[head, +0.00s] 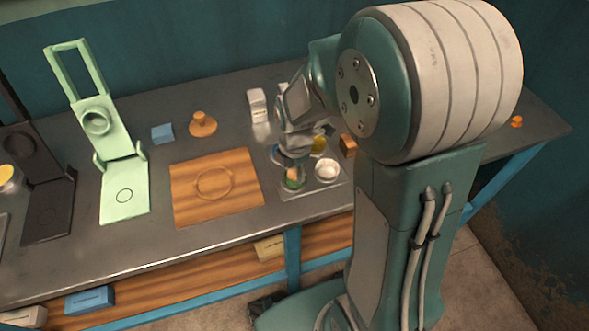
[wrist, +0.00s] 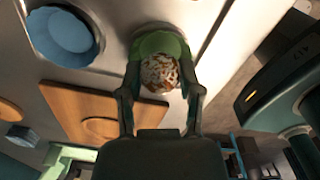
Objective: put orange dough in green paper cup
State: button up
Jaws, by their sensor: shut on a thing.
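The green paper cup (head: 294,184) stands at the front left of a tray on the table. In the wrist view the green cup (wrist: 158,43) lies right at my fingertips. My gripper (head: 291,165) points down over this cup, and in the wrist view my gripper (wrist: 160,75) has a finger on each side of a lump. The lump, the orange dough (wrist: 161,73), looks orange-brown with whitish patches. It shows as a small orange patch (head: 292,173) within the cup's outline in the head view. I cannot tell whether it touches the cup's bottom.
The tray (head: 307,191) also holds a white cup (head: 327,171), a yellow one (head: 319,146) and a blue one (wrist: 60,35). A wooden board (head: 217,187) and a light green press (head: 124,190) stand to the left. An orange-brown block (head: 348,146) is right of the tray.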

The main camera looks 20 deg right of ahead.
jog(key=o, duration=1.1)
jog(key=shift+r, duration=0.1)
notch_tip(320, 180, up, 12)
jog(key=shift+f, duration=0.1)
jog(key=s+r+m+t, duration=0.2)
jog(key=s+m, duration=0.2)
jog(key=m, duration=0.3)
jog(key=s+r+m+t, duration=0.1)
jog(key=s+r+m, duration=0.2)
jog(key=s+m, duration=0.2)
jog(key=s+r+m+t, duration=0.2)
jog(key=s+m, duration=0.3)
jog(key=m, duration=0.4)
jog(key=shift+r+m+t, duration=0.3)
jog(key=shift+m, duration=0.1)
